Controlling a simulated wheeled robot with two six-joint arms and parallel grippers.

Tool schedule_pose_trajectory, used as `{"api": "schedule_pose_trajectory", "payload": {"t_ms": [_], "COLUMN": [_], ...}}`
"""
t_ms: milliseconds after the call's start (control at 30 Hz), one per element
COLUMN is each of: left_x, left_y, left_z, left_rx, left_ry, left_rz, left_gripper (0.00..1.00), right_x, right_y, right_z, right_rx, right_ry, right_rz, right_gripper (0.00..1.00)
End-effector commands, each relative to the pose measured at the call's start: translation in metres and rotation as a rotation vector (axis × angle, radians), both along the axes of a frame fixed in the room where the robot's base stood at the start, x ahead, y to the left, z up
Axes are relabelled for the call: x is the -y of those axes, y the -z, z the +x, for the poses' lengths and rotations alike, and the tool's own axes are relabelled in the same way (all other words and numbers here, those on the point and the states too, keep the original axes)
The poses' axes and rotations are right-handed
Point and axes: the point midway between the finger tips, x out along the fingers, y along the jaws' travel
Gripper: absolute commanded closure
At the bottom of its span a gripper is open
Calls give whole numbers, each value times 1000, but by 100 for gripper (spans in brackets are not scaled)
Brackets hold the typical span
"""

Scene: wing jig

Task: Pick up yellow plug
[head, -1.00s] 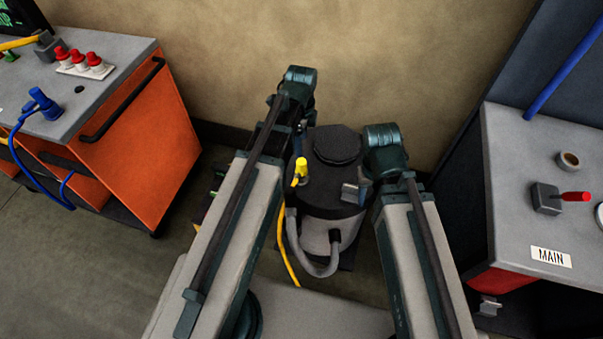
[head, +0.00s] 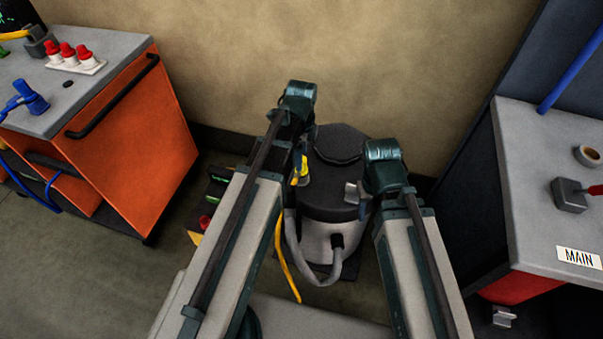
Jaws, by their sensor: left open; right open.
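The yellow plug (head: 304,172) shows as a small yellow piece at the left edge of the dark vacuum lid, partly covered by my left arm. A yellow cable (head: 284,262) hangs below it along the vacuum's left side. My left gripper (head: 301,158) is mostly hidden by its own arm, beside or over the plug; I cannot tell whether it touches. It is open. My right gripper (head: 356,193) shows only as a small grey part over the right side of the lid, right of the plug. It is open and apart from the plug.
The vacuum (head: 338,190) stands against the wall with a grey hose (head: 300,262) in front. A box with a red button (head: 204,221) is left of my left arm. An orange cart (head: 130,150) is at left and a grey bench (head: 545,200) at right.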

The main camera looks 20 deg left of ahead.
Motion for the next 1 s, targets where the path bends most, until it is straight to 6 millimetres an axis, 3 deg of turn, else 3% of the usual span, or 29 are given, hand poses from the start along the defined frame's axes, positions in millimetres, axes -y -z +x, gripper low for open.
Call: {"api": "schedule_pose_trajectory", "payload": {"t_ms": [33,200,500,900,1000], "left_x": [0,0,0,0,0], "left_y": [14,31,30,30,30], "left_z": [1,1,1,1,1], "left_rx": [0,2,2,2,2], "left_ry": [0,0,0,0,0], "left_rz": [0,0,-1,-1,-1], "left_gripper": [24,24,24,96,100], "right_x": [0,0,0,0,0], "right_y": [13,31,30,30,30], "right_z": [0,0,0,0,0], "right_rx": [0,0,0,0,0], "right_ry": [0,0,0,0,0], "right_rz": [0,0,0,0,0], "right_gripper": [50,50,50,50,50]}}
